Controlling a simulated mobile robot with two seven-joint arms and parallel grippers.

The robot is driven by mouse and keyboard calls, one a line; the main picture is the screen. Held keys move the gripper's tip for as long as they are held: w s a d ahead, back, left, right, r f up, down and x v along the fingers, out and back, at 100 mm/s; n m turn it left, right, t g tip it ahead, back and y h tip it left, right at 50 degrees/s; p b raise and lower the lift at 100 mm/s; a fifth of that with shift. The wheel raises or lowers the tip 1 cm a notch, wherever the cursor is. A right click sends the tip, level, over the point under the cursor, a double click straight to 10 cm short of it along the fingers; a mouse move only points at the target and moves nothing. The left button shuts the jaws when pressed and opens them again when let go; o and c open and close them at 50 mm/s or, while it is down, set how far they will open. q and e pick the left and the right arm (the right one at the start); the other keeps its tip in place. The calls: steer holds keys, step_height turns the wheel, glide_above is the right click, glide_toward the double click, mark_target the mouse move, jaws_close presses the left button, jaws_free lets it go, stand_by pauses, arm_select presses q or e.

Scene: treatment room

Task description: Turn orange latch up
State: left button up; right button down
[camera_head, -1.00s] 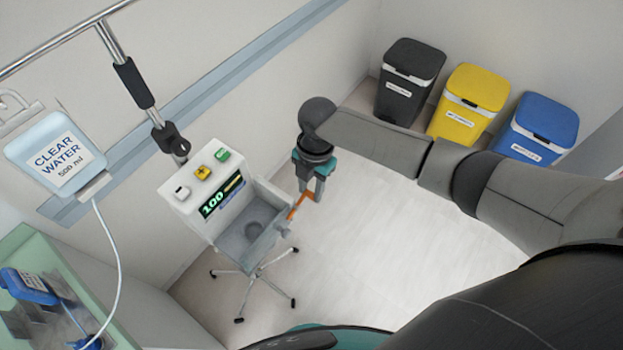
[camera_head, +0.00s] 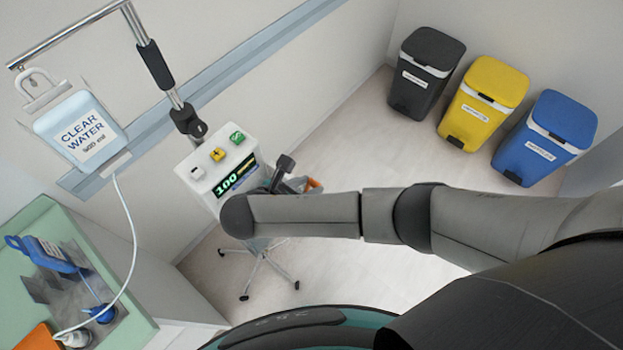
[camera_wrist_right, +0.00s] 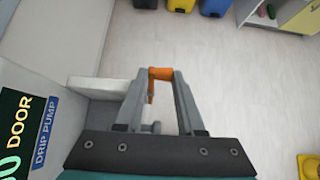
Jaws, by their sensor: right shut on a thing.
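The orange latch (camera_wrist_right: 160,73) sits between the fingertips of my right gripper (camera_wrist_right: 160,79) in the right wrist view, with an orange part hanging down at its left end. In the head view a bit of the latch (camera_head: 315,184) shows just past my wrist. The white drip pump (camera_head: 208,172) has a display reading 100 and three buttons on top: white, yellow and green. My right forearm covers the pump's lower front and most of the gripper. The pump's DRIP PUMP label (camera_wrist_right: 46,132) shows at left in the wrist view. My left gripper is out of view.
A black bin (camera_head: 426,75), a yellow bin (camera_head: 483,103) and a blue bin (camera_head: 545,138) stand along the back wall. A clear water bag (camera_head: 80,132) hangs at left with a tube running down to a green-edged counter (camera_head: 150,285). Floor right of the pump is open.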

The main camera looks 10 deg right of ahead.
steer(key=shift+s+a+f+t+h+b, duration=0.25)
steer(key=shift+s+t+h+b, duration=0.25)
steer(key=shift+h, duration=0.35)
steer(key=shift+s+a+f+t+h+b, duration=0.2)
steer(key=shift+s+t+h+b, duration=0.15)
steer(key=shift+t+h, duration=0.4)
steer(key=c, duration=0.7)
jaws_free()
steer(key=shift+d, duration=0.1)
steer(key=shift+r, duration=0.1)
steer(key=shift+w, duration=0.1)
steer(key=shift+r, duration=0.15)
